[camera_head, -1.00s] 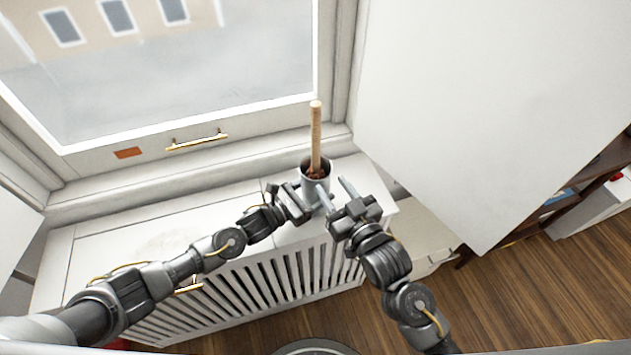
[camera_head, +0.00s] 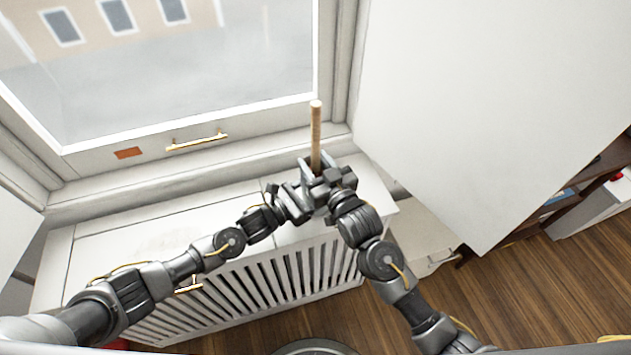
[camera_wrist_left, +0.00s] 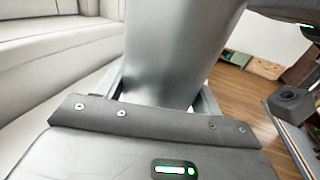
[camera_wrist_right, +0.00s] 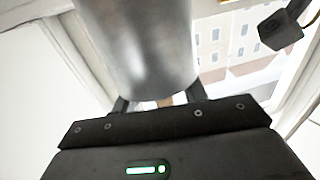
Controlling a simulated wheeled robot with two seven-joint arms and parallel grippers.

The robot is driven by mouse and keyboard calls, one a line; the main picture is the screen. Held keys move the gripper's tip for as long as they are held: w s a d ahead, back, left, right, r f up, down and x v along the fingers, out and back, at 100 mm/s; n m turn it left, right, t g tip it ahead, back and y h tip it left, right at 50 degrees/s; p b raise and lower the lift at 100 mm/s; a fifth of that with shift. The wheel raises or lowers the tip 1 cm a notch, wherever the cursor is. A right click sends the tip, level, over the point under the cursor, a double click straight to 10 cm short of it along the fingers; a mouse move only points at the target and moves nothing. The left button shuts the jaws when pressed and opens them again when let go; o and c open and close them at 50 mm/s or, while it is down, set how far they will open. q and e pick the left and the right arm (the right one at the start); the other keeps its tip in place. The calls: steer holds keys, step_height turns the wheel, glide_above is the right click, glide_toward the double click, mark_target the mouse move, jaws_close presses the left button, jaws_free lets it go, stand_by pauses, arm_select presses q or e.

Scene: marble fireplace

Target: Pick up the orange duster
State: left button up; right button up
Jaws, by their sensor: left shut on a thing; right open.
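A wooden handle (camera_head: 316,135) stands nearly upright in a grey metal pot, which I take for the duster's handle; no orange head shows. The pot is mostly hidden behind my grippers in the head view. It fills the upper middle of the left wrist view (camera_wrist_left: 175,50) and the right wrist view (camera_wrist_right: 140,40). My left gripper (camera_head: 308,193) is shut on the pot from the left. My right gripper (camera_head: 318,166) is open at the handle's lower part, just above the pot. In the right wrist view, a bit of the handle (camera_wrist_right: 165,101) shows between its fingers.
The pot stands on the right part of a white slatted radiator cover (camera_head: 160,235) below a window (camera_head: 190,70). A large white panel (camera_head: 480,100) rises close on the right. The cover's left part is clear. Shelves (camera_head: 585,190) stand at the far right.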

mark_target(316, 103)
jaws_close()
steer(key=shift+r, duration=0.15)
step_height(316, 103, up, 18)
steer(key=shift+f, duration=0.1)
stand_by(0.5)
arm_select(q)
steer(key=o, duration=1.1)
